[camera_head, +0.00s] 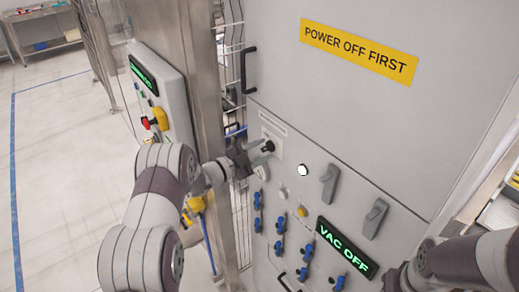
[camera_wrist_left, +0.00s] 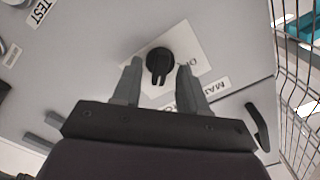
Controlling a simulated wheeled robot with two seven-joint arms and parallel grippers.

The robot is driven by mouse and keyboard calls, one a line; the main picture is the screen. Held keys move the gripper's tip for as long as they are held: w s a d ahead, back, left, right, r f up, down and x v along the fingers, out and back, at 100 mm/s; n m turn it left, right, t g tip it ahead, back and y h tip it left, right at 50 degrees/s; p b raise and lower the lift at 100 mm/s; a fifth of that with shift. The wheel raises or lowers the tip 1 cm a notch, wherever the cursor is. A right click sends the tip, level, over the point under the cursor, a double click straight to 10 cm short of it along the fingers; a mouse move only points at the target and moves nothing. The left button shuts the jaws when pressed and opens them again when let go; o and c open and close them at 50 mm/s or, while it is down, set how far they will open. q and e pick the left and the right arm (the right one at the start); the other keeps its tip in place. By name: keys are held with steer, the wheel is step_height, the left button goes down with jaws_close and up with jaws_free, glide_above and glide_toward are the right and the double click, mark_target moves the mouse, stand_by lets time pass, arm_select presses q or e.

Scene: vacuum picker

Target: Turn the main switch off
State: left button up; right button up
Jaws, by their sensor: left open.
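The main switch is a black rotary knob (camera_wrist_left: 159,62) on a white label plate (camera_wrist_left: 190,58) on the grey cabinet front. In the head view the knob (camera_head: 268,147) sits on the upper left of the lower panel. My left gripper (camera_head: 262,154) is in front of it. In the left wrist view my left gripper (camera_wrist_left: 158,78) is open, with one finger on each side of the knob. A gap shows between each finger and the knob. The label text is partly hidden by the gripper. My right arm enters at the lower right; its gripper's fingers cannot be made out.
The cabinet also carries a white round button (camera_head: 303,170), two grey handles (camera_head: 329,184), several blue valves (camera_head: 280,225) and a green "VAC OFF" display (camera_head: 342,248). A "POWER OFF FIRST" sign (camera_head: 359,51) is above. A steel post and a control box (camera_head: 165,100) stand left.

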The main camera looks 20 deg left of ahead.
arm_select(q)
steer(key=shift+w+f, duration=0.1)
jaws_close()
